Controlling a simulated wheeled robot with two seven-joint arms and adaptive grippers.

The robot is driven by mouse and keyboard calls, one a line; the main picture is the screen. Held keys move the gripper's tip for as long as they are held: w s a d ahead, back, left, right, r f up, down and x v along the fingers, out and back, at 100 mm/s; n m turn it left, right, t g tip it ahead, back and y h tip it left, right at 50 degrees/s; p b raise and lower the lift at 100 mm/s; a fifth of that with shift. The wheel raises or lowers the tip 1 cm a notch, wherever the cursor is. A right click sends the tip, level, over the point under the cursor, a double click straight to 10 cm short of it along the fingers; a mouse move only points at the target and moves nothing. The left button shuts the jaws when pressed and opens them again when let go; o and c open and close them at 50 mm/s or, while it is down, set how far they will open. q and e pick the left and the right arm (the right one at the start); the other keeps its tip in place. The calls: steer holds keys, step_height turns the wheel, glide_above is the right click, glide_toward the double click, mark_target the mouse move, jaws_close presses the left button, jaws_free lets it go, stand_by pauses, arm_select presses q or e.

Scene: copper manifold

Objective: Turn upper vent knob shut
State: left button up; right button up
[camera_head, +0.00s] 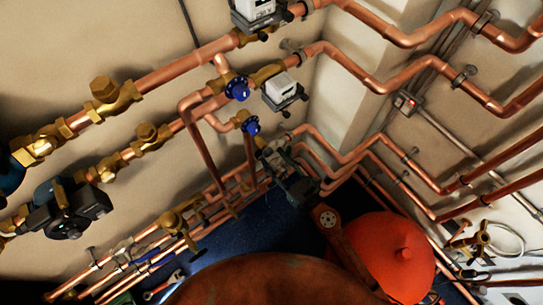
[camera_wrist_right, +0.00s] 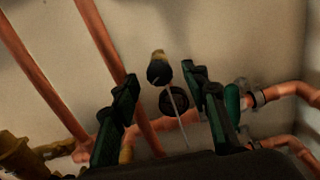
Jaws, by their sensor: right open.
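Two blue knobs sit on brass valves at the wall pipes in the head view. The upper blue knob (camera_head: 237,89) is on the higher copper line, and the lower blue knob (camera_head: 250,126) is just below it. My right gripper (camera_head: 272,155) is below the lower knob, among the pipes. In the right wrist view my right gripper (camera_wrist_right: 162,105) has its fingers spread, with nothing held. A dark rounded part with a brass tip (camera_wrist_right: 159,69) and a dark disc (camera_wrist_right: 173,100) show between or beyond the fingers. I cannot tell which knob they belong to. My left gripper is not in view.
Copper pipes (camera_head: 205,150) run along the wall around the gripper. A white meter (camera_head: 281,88) is right of the knobs. A black pump (camera_head: 65,210) is at the left. A red vessel (camera_head: 390,255) stands at the lower right. Blue floor (camera_head: 245,237) shows below.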

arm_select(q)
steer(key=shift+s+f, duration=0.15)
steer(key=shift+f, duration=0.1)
arm_select(e)
steer(key=shift+w+a, duration=0.45)
steer(key=shift+w, duration=0.15)
steer(key=shift+c, duration=0.6)
jaws_close()
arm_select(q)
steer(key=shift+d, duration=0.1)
